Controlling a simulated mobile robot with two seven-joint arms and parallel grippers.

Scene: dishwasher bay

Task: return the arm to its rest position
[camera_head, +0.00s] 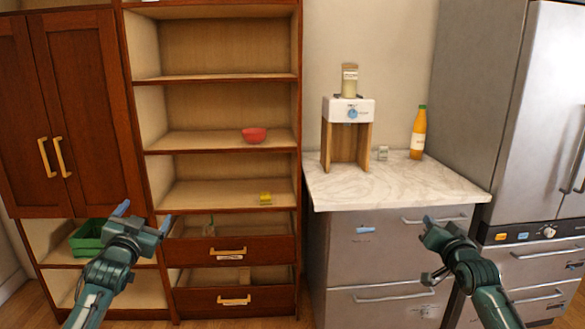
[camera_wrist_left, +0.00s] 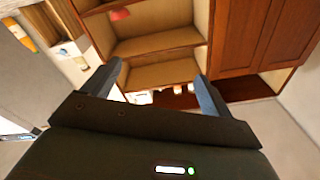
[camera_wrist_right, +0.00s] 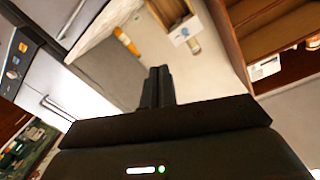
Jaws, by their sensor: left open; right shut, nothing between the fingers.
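My left gripper (camera_head: 143,215) is open and empty in the head view, in front of the lower part of the wooden shelf unit. Its two spread fingers also show in the left wrist view (camera_wrist_left: 158,80), with nothing between them. My right gripper (camera_head: 430,222) is raised in front of the grey drawers under the counter. In the right wrist view its fingers (camera_wrist_right: 158,85) are shut together with nothing between them. Both arms are in free space, apart from the furniture as far as I can see.
The shelf unit (camera_head: 298,120) holds a red bowl (camera_head: 254,135), a yellow block (camera_head: 265,199) and a green bin (camera_head: 87,240). The marble counter (camera_head: 400,185) bears a white-topped dispenser (camera_head: 348,108) and an orange bottle (camera_head: 418,133). A steel fridge (camera_head: 540,120) stands at right.

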